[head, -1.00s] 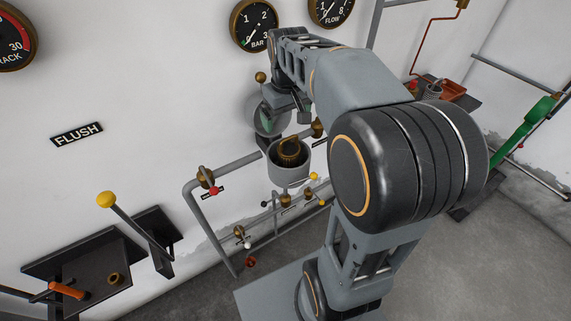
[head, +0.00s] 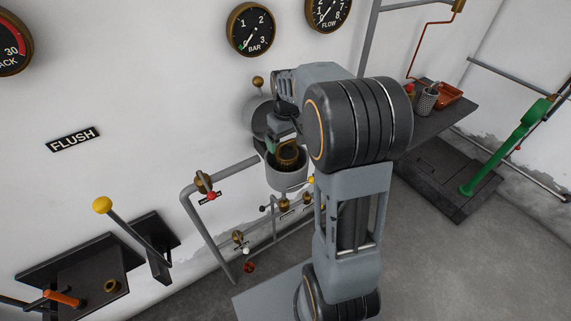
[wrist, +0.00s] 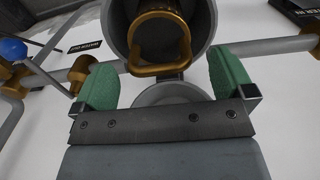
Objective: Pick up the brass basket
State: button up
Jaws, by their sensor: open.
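The brass basket (head: 288,155) sits in the open mouth of a grey cylindrical housing (head: 287,178) on the pipework by the wall. In the wrist view the basket (wrist: 158,38) shows its brass rim and handle inside the round grey opening. My gripper (wrist: 170,80) is open, with green-padded fingers apart and nothing between them. The basket's handle lies just ahead of the fingers, between their lines, and does not appear touched. In the head view my gripper (head: 275,140) is just above and left of the basket, partly hidden by my arm.
Grey pipes with brass valves (head: 204,183) run around the housing. A blue ball knob (wrist: 13,49) is at the left in the wrist view. A yellow-knobbed lever (head: 103,205) stands at lower left. A dark shelf (head: 440,118) with a strainer and red tray is at right.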

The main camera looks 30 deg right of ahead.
aim_at(287, 152)
jog(key=shift+f+p, duration=0.4)
jog(key=shift+f, duration=1.9)
jog(key=c, duration=1.4)
jog(key=shift+r, duration=0.1)
